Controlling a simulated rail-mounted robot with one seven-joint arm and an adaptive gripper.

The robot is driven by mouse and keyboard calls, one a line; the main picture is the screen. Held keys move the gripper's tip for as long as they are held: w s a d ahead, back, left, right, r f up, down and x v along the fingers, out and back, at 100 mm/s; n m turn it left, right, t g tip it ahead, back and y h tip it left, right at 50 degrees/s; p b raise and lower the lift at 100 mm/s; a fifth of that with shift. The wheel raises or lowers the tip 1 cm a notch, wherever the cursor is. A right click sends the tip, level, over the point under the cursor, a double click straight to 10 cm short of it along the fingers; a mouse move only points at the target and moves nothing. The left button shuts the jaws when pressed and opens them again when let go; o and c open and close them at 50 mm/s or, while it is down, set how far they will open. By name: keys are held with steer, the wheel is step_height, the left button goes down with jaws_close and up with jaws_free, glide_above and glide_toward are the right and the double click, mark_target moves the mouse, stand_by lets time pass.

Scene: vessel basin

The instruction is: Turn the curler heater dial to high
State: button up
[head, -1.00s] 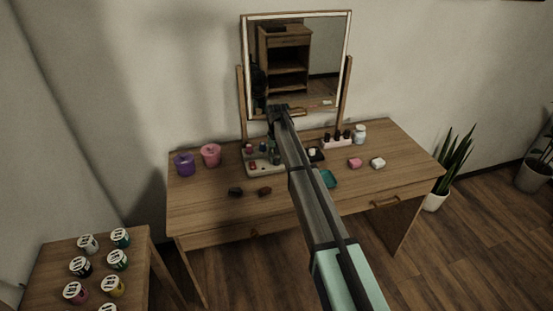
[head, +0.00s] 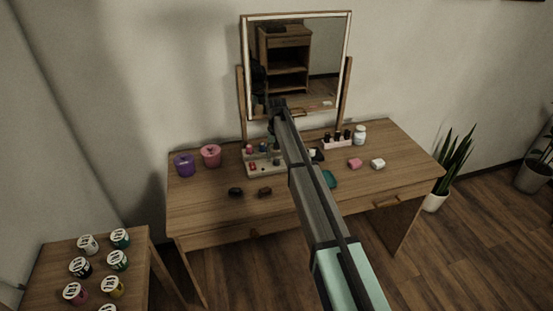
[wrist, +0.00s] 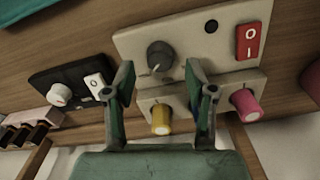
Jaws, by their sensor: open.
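The curler heater is a cream box (head: 262,169) on the dressing table, partly covered by my arm in the head view. In the wrist view, its cream panel (wrist: 185,38) carries a dark grey dial (wrist: 160,54), a red rocker switch (wrist: 249,41) and a small black round spot (wrist: 211,26). A yellow roller (wrist: 161,119) and a pink roller (wrist: 245,105) stand on its stepped part. My gripper (wrist: 160,78) is open, with the dial showing between and beyond its two fingertips. No contact with the dial is visible. In the head view my gripper (head: 277,108) overlaps the mirror.
A black box (wrist: 75,88) with a white dial and switch lies beside the heater. Purple (head: 185,165) and pink (head: 211,155) pots stand left. Nail polishes (head: 337,141) stand right. The mirror (head: 296,65) rises behind.

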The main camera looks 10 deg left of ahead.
mark_target(276, 160)
step_height(276, 160, up, 10)
steer(key=shift+f, duration=0.25)
stand_by(0.3)
